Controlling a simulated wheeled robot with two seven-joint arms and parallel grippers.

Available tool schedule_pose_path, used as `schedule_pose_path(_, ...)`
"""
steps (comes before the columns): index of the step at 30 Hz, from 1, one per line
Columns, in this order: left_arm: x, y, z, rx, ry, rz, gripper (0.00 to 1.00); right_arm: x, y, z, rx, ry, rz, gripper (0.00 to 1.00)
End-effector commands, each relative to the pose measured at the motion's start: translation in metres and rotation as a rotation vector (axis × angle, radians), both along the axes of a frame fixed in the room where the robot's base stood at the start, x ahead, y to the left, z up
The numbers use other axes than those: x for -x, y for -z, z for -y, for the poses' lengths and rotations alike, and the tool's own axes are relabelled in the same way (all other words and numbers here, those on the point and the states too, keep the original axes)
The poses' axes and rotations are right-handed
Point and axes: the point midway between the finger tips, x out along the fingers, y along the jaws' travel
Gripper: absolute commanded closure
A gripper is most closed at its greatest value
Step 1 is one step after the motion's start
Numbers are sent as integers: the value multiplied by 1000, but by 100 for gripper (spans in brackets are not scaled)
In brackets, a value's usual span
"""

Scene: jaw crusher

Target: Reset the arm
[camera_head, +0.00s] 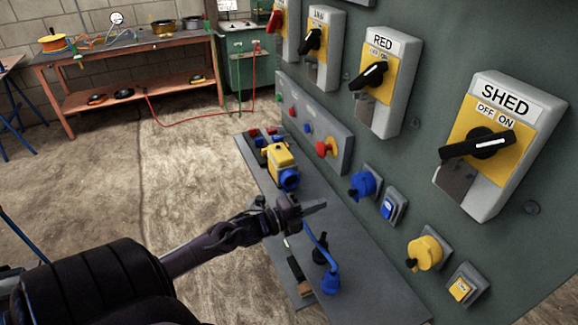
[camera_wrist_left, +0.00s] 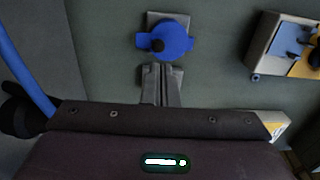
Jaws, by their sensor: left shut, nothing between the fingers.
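My left arm comes in from the lower left in the head view. My left gripper (camera_head: 314,207) is shut and empty, held over the grey shelf in front of the green-grey panel. In the left wrist view the gripper (camera_wrist_left: 162,72) points at the panel, just below a blue round socket (camera_wrist_left: 165,42) in the picture. I cannot tell whether it touches anything there. The blue socket also shows on the panel in the head view (camera_head: 364,185), to the right of the gripper. My right gripper is not in view.
The panel carries the SHED switch box (camera_head: 500,145), the RED switch box (camera_head: 383,80), and a yellow socket (camera_head: 425,252). The grey shelf (camera_head: 375,290) holds a yellow and blue device (camera_head: 281,163) and a blue-cabled plug (camera_head: 330,280). A workbench (camera_head: 130,45) stands far back on open floor.

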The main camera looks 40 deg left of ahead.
Motion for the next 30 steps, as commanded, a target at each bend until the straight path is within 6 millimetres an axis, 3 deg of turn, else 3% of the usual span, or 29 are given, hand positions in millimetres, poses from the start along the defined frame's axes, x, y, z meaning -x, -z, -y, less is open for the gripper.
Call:
schedule_pose_path(9, 46, 4, -19, -1, 1, -5, 100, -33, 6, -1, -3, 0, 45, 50)
schedule_pose_path(16, 63, 3, -26, 1, 1, -3, 100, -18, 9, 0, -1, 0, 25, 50)
schedule_pose_path(25, 65, 3, -27, 3, -1, -3, 100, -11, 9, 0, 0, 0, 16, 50)
schedule_pose_path(28, 66, 18, -35, 28, -33, -42, 100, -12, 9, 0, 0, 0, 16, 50)
schedule_pose_path(30, 70, 45, -45, 72, -87, -107, 100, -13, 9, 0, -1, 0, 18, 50)
